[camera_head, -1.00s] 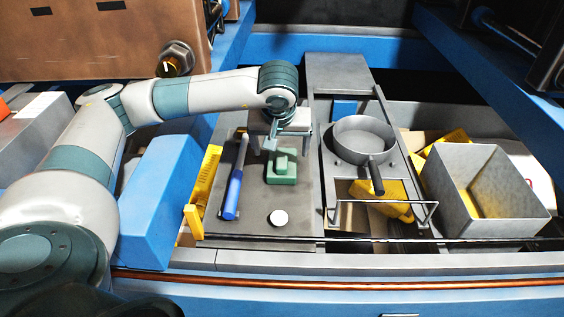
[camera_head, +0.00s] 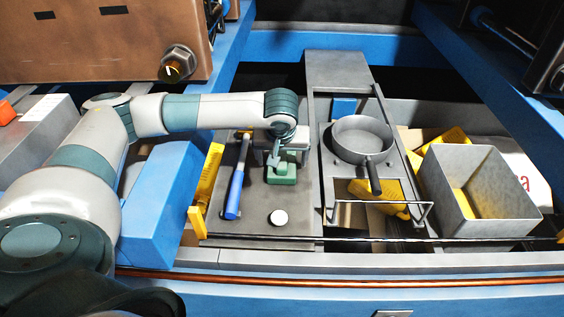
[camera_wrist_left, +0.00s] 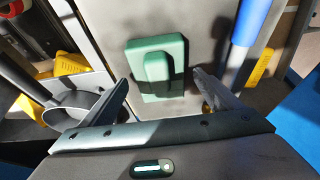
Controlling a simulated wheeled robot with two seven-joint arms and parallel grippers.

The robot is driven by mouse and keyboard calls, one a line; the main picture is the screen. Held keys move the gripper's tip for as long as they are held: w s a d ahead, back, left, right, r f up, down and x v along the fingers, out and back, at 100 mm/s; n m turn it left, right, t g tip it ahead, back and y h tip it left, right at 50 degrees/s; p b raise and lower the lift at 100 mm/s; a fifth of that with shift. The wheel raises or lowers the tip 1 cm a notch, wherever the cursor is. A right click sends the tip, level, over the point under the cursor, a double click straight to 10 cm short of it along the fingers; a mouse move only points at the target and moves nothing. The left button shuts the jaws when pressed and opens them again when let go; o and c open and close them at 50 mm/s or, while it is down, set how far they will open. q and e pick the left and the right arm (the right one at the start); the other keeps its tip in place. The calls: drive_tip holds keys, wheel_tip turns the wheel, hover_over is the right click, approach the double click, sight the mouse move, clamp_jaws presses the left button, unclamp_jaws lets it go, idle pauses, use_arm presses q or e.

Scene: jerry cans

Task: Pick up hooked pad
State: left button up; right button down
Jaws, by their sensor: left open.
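The hooked pad looks like a green block (camera_head: 281,180) with a raised, narrower green piece on top. It lies on the grey work surface, partly covered by my left gripper in the head view. The wrist view shows the green block (camera_wrist_left: 157,70) from above, between and beyond the fingertips. My left gripper (camera_head: 278,158) is open and empty above the far part of the pad. Its spread fingers (camera_wrist_left: 162,80) also show in the wrist view, not touching the pad. My right gripper is not in view.
A blue-handled hammer (camera_head: 235,190) lies left of the pad. A small white disc (camera_head: 279,217) lies in front of it. A grey pan (camera_head: 362,137) stands to the right, with a metal box (camera_head: 480,190) beyond. Yellow pieces lie around the edges.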

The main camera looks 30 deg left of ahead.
use_arm(q)
drive_tip(key=shift+w+f, duration=0.1)
drive_tip(key=shift+f, duration=0.2)
drive_tip(key=c, duration=1.1)
drive_tip(key=shift+r, duration=0.25)
